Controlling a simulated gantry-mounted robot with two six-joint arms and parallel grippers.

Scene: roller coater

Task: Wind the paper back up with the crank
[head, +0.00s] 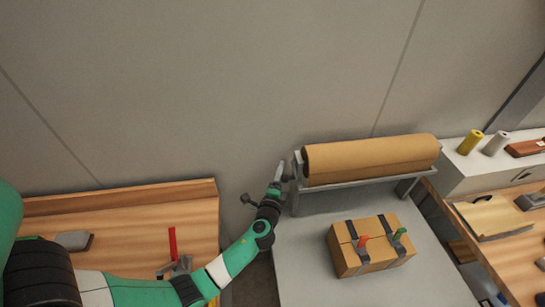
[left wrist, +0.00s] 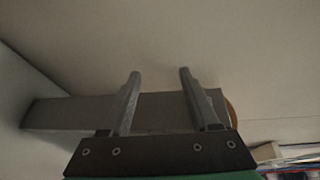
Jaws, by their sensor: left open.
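The roll of brown paper (head: 370,157) lies across a grey metal stand (head: 297,204) at the back of the grey table. My left gripper (head: 280,172) is beside the left end of the roll, pointing up and away. In the left wrist view my left gripper (left wrist: 159,75) is open, with nothing seen held between its fingers. A grey bar (left wrist: 60,112) shows behind the fingers there, and a tan curved edge of the roll (left wrist: 232,108) shows at right. I cannot make out the crank clearly; it may be hidden by the gripper. My right gripper is not in view.
A strapped cardboard box (head: 365,255) with a red and a green clamp sits on the grey table (head: 300,285) in front of the roll. Wooden benches stand left (head: 130,215) and right (head: 525,255). A yellow roll (head: 470,142) stands at right. The wall is close behind.

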